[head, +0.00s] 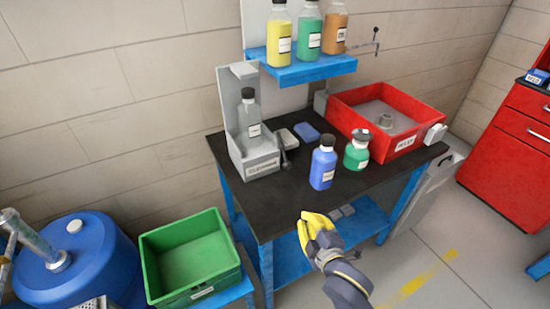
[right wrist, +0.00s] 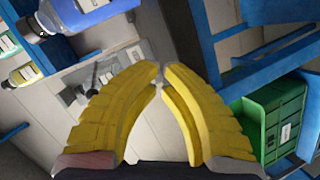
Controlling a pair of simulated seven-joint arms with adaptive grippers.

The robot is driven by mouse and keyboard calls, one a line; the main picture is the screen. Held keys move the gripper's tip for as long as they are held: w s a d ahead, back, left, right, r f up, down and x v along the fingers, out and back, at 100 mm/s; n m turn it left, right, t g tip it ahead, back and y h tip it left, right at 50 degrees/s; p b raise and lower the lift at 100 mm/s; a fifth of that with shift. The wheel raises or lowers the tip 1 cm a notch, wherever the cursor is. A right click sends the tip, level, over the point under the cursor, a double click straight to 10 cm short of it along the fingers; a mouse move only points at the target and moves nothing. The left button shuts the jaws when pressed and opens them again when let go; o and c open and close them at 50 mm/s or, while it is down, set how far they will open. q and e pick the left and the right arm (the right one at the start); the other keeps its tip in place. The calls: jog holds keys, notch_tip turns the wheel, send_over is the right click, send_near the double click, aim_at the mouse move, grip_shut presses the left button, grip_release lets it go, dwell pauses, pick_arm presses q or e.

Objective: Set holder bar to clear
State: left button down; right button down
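Another thin dark bar (head: 376,42) sticks out beside the blue shelf. I cannot tell which is the holder bar. My right gripper (head: 309,219) is in front of the bench's front edge, apart from both bars. In the right wrist view its yellow fingers (right wrist: 161,76) nearly meet, with nothing between them. My left gripper is not seen.
A blue bottle (head: 322,167) and a green bottle (head: 357,151) stand on the bench right of the holder. A red bin (head: 352,113) is at the back right. A green crate (head: 157,262) and a blue drum (head: 92,262) are at lower left. The bench's front left is clear.

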jog(key=w+a+r+n+t+y, duration=0.25)
jog(key=a+r+n+y, duration=0.25)
jog(key=a+r, duration=0.6)
jog(key=w+d+r, duration=0.1)
jog(key=w+r, duration=0.1)
jog(key=w, duration=0.7)
jog(key=shift+w, duration=0.4)
jog(key=shift+d, duration=0.1)
jog(key=shift+d+n, duration=0.15)
jog(key=shift+n, duration=0.15)
jog(key=shift+d+g+y, duration=0.15)
jog(key=shift+g+y, duration=0.1)
jog(key=shift+y, duration=0.25)
